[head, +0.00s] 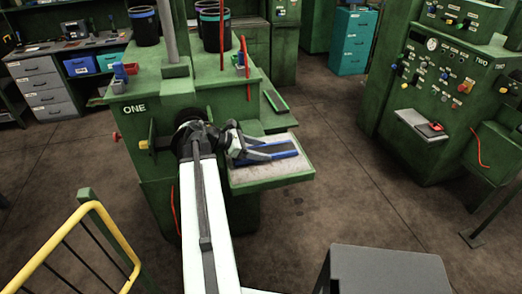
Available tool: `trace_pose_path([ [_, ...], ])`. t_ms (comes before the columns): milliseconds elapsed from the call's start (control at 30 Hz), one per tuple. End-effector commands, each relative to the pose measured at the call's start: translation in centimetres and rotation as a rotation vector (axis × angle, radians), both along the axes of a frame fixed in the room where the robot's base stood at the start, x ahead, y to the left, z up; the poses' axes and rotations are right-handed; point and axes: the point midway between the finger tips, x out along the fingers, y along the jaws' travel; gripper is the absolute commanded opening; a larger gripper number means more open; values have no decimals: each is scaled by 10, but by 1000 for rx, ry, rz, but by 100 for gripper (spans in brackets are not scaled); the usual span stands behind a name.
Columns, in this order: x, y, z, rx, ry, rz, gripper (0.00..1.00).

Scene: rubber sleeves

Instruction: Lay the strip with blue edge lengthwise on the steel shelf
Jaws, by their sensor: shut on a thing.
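The strip with blue edge (275,150) is dark with blue along its long sides. It lies over or just above the pale steel shelf (288,175) on the side of the green machine marked ONE. The strip points to the right, away from my gripper. My gripper (262,153) is shut on the strip's left end. Whether the strip touches the shelf cannot be told. The gripper hides that left end.
A dark strip with green edges (277,100) lies on a green ledge behind the shelf. A red rod (246,62) stands above the machine. A yellow railing (112,240) is at front left. A grey box top (390,270) is at front right. Open floor lies right of the shelf.

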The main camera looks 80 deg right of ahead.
Motion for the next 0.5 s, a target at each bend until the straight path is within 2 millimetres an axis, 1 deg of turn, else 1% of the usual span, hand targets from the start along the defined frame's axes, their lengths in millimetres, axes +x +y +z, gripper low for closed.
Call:
trace_pose_path([
  [33, 0, 0, -2, 0, 1, 2, 22],
  [300, 0, 0, -2, 0, 1, 4, 22],
  [333, 0, 0, -2, 0, 1, 4, 72],
  [400, 0, 0, -2, 0, 1, 4, 89],
  [500, 0, 0, -2, 0, 0, 4, 89],
])
